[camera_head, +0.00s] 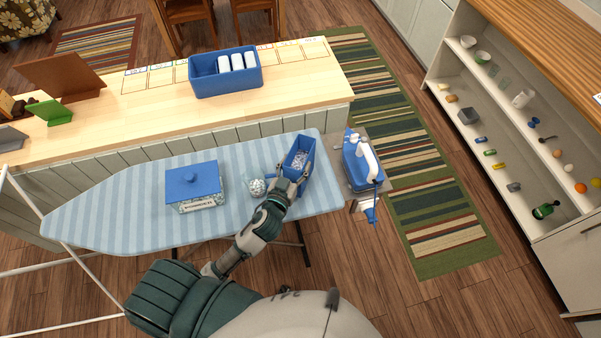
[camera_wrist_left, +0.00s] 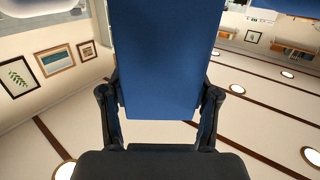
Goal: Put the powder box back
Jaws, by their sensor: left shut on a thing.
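My left gripper (camera_head: 291,178) is shut on a blue open-topped box (camera_head: 306,158), seemingly the powder box, with pale speckled contents. The box is over the right end of the striped ironing board (camera_head: 120,216); whether it touches the board I cannot tell. In the left wrist view, the blue box (camera_wrist_left: 165,55) fills the space between the two dark fingers (camera_wrist_left: 160,105). A blue-lidded box (camera_head: 192,184) with a patterned side and a label stands on the board to the left. A small clear container (camera_head: 257,187) with pale contents stands beside my gripper. My right gripper is not in view.
Shelves (camera_head: 475,115) with small items are at right. The board's left part is clear.

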